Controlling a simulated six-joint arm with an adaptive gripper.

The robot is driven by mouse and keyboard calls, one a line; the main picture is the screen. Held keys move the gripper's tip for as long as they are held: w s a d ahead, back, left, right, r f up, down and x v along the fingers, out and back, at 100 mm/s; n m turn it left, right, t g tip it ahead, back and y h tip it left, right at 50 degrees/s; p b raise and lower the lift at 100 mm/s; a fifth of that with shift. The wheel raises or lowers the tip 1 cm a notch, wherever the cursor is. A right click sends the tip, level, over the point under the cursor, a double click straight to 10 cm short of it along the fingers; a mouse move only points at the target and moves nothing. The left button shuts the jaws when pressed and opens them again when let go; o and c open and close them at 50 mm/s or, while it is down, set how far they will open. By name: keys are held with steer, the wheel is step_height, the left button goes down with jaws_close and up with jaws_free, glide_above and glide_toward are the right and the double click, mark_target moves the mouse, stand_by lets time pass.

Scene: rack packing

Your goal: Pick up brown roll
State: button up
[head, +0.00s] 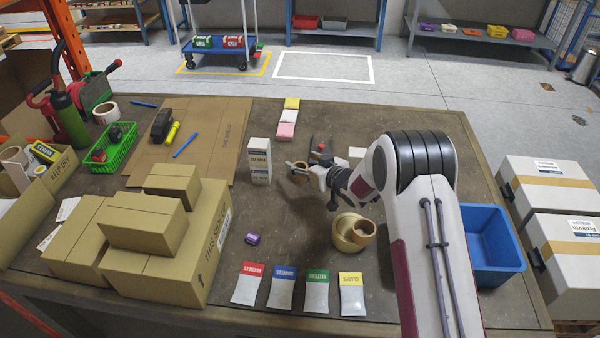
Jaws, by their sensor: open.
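A brown roll (363,232) rests against or on a wider tan roll (341,240) on the table, just left of my arm. My gripper (294,170) is open above the middle of the table, pointing left, up and to the left of these rolls in the picture. A small brown ring-like thing (300,164) shows at its fingertips; I cannot tell whether it lies between or behind them. The fingers are small and partly merge with what is behind them.
A white box (259,160) stands just left of my gripper. Stacked cardboard boxes (145,222) fill the left. Several coloured cards (283,287) lie along the front, with a purple item (252,238) nearby. A blue bin (490,240) is right of my arm.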

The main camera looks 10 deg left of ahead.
mark_target(300, 166)
steer(key=shift+f, duration=0.1)
steer(key=shift+f, duration=1.45)
steer(key=shift+w+f, duration=0.1)
steer(key=shift+f, duration=0.2)
steer(key=shift+x, duration=1.4)
steer(key=shift+r, duration=0.1)
steer(key=c, duration=1.2)
